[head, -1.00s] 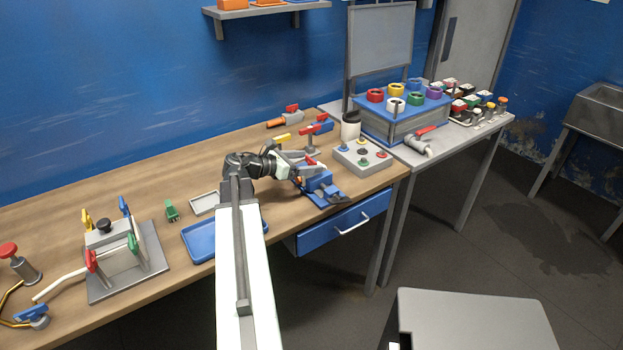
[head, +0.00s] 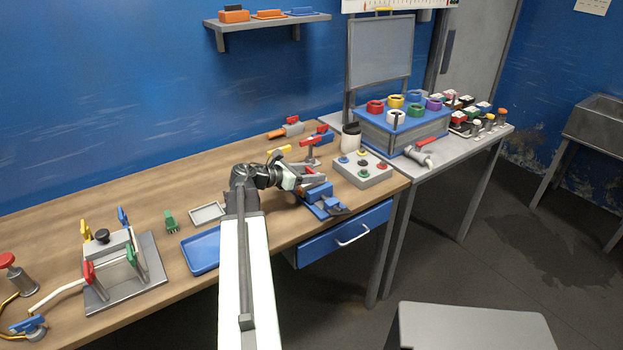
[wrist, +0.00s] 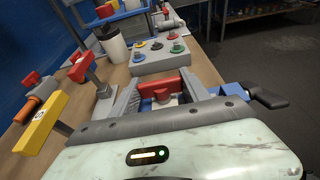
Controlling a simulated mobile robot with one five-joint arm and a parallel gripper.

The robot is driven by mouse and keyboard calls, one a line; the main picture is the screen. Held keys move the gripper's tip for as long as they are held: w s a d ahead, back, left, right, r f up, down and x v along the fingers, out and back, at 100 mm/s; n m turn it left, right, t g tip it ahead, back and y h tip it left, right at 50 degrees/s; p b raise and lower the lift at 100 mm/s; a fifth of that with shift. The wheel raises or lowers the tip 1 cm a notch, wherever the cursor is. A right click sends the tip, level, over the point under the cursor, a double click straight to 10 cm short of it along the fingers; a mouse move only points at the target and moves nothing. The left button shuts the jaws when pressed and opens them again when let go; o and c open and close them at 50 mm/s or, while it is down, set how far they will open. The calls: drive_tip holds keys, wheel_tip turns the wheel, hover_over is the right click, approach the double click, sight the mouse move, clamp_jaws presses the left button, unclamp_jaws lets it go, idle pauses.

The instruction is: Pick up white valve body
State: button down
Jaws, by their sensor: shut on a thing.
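My gripper (head: 318,180) is over the front right of the wooden bench, at the blue vise (head: 322,204). In the wrist view its two grey fingers (wrist: 161,84) stand either side of a small part with a red top (wrist: 164,88) and a pale round face (wrist: 163,98). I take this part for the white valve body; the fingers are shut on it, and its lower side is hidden. The blue vise shows partly beside the right finger in the wrist view (wrist: 236,89). In the head view the held part is hardly visible.
A button box (head: 362,169) and a white cup with a dark lid (head: 351,136) stand beyond the gripper. A red-handled valve (head: 420,153) lies on the grey table.

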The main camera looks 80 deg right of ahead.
wheel_tip(320, 180, up, 18)
drive_tip(key=p, duration=1.7)
drive_tip(key=shift+p, duration=0.4)
